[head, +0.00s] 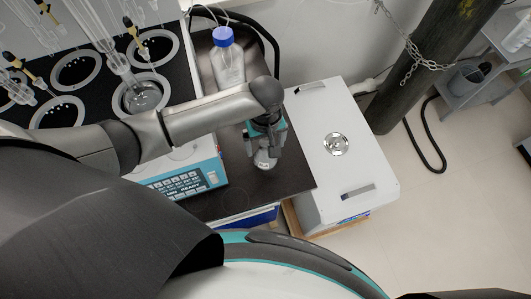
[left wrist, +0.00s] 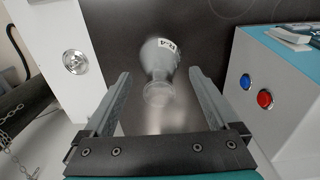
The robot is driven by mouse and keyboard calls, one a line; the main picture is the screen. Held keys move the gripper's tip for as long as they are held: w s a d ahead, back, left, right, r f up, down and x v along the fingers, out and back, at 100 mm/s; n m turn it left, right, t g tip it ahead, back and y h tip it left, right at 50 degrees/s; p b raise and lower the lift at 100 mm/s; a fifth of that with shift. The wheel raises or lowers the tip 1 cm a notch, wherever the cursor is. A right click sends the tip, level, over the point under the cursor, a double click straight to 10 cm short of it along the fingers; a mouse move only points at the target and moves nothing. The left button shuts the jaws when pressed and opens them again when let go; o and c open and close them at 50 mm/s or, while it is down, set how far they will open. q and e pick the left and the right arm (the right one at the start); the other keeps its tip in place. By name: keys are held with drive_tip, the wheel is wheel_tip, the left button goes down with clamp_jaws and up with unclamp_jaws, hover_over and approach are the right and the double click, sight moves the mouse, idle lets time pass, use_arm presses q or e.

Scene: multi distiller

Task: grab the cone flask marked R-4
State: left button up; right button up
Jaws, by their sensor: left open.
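The cone flask marked R-4 (left wrist: 160,62) is clear glass and stands on the dark bench top (left wrist: 225,15). In the left wrist view its white label reads R-4 and its mouth points toward the camera. In the head view the flask (head: 264,163) shows just below my left gripper (head: 264,146), which partly hides it. My left gripper (left wrist: 160,73) is open, with one finger on each side of the flask. Gaps show between the flask and both fingers, and I see no contact. My right gripper is not in view.
A teal and white device (head: 188,180) with a keypad stands left of the flask; its blue and red buttons show in the wrist view. A white box (head: 345,165) stands to the right. A blue-capped bottle (head: 228,62) stands behind, with glassware in a black rack (head: 60,45).

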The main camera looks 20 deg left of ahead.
use_arm(q)
drive_tip(key=shift+f, duration=0.95)
clamp_jaws()
